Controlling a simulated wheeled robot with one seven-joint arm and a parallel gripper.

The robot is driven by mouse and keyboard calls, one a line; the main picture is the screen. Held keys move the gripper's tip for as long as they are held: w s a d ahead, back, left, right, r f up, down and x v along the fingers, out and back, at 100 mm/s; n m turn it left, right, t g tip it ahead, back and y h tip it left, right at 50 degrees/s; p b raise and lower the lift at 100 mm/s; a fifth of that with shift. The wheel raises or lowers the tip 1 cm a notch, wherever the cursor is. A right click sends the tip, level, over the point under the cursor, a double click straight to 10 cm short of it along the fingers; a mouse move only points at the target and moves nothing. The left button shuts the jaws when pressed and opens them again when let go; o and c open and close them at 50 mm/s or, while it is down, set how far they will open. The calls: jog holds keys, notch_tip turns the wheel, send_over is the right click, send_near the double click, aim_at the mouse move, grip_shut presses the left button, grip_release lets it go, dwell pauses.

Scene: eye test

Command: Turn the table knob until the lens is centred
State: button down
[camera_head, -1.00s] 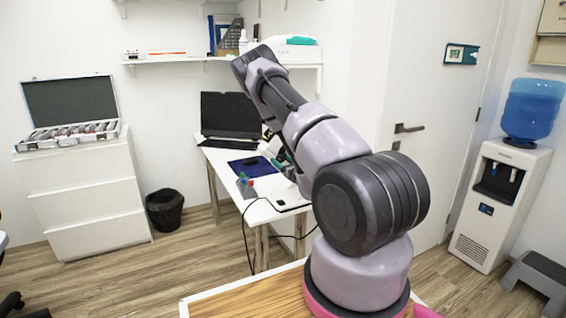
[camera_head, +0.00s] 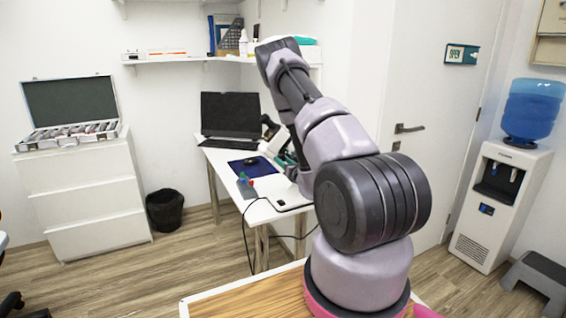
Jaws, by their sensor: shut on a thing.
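A dark and white instrument with a black eyepiece-like part (camera_head: 268,125) stands at the back right of the white desk (camera_head: 262,213). It is partly hidden behind my arm, and a teal part shows low on it. I cannot make out the table knob or the lens at this size. My arm rises from the front and its far end bends away at the top. My gripper is hidden behind my own arm, so I cannot see what it touches.
On the desk are a laptop (camera_head: 230,115), a blue mat (camera_head: 249,168) with a black mouse, and small red, green and blue items (camera_head: 246,187). A cable hangs off the front edge. A black bin (camera_head: 165,211) stands left on open floor. A water dispenser (camera_head: 497,205) stands right.

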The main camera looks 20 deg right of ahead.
jog(key=shift+c, duration=2.3)
grip_release()
jog(key=shift+s, duration=0.1)
jog(key=s, duration=1)
jog(key=shift+s+d, duration=0.2)
jog(key=shift+s, duration=0.15)
